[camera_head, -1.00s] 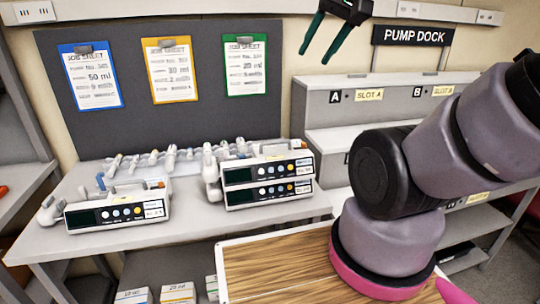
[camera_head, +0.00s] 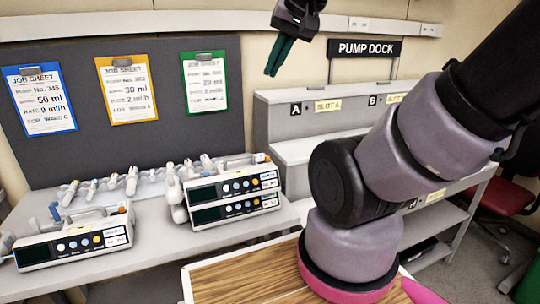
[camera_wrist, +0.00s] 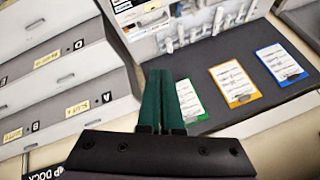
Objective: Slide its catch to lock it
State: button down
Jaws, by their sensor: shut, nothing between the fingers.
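My gripper (camera_head: 281,57) is up at the top of the head view, in front of the wall left of the PUMP DOCK sign. Its green fingers are together and hold nothing; they also show in the wrist view (camera_wrist: 164,100). Two stacked pumps (camera_head: 234,198) stand on the grey table, well below and left of my gripper. A single pump (camera_head: 75,240) stands at the table's left. The dock (camera_head: 330,118) with slots A and B shows at right, and its slot bays look empty. I cannot make out a catch on any of these.
A grey table (camera_head: 165,250) carries several syringes (camera_head: 130,180) behind the pumps. Blue, yellow and green job sheets (camera_head: 127,90) hang on the dark board. A wood-topped surface (camera_head: 240,278) lies in front of me. A red chair (camera_head: 500,195) is at far right.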

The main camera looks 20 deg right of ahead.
jog(key=w+d+f+m+g+y, duration=0.3)
jog(key=w+d+f+m, duration=0.4)
jog(key=d+f, duration=0.25)
jog(key=w+d+f+m+g+y, duration=0.4)
jog(key=w+d+f+m, duration=0.3)
jog(key=d+f, duration=0.3)
send_near(271, 161)
jog(key=x, duration=0.5)
jog(key=shift+d+f, duration=0.2)
jog(key=shift+d, duration=0.05)
jog(key=shift+w+a, duration=0.1)
jog(key=shift+a, duration=0.6)
jog(key=shift+a, duration=0.15)
jog(key=shift+a, duration=1.2)
